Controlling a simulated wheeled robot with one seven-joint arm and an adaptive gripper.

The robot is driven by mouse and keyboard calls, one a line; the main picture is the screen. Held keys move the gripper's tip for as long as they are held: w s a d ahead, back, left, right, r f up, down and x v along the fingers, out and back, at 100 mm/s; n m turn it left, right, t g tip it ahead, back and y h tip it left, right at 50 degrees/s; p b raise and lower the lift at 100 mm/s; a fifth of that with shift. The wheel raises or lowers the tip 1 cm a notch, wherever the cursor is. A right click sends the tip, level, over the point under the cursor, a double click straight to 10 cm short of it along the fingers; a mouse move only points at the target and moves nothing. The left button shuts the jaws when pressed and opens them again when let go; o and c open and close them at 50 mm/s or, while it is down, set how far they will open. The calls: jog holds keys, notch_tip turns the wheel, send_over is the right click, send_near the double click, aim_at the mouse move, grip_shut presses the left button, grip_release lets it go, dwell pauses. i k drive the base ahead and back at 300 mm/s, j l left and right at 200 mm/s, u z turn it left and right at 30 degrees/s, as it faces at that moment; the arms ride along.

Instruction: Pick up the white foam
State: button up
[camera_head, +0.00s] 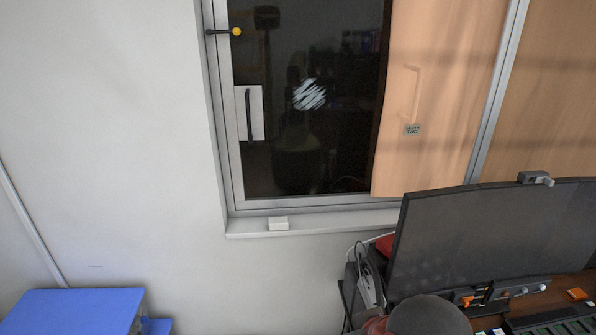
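A small white block (278,223), which looks like the white foam, sits on the window sill (330,222) below the dark window pane. It lies left of the sill's middle, close to the window frame, with nothing touching it from above. My gripper is not in view, so its distance from the block cannot be told.
A dark monitor (480,238) stands on a brown desk at the right, with a small camera (535,178) on top. A grey rounded object (428,316) is at the bottom edge. A blue box-like surface (78,312) is at lower left. Bare wall lies between.

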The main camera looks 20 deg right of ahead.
aim_at(274, 222)
jog(key=i+j+z, duration=0.15)
jog(key=z, duration=0.25)
jog(key=j+z, duration=0.4)
jog(key=i+j+z, duration=0.1)
jog(key=j+z, duration=0.3)
jog(key=l, duration=0.1)
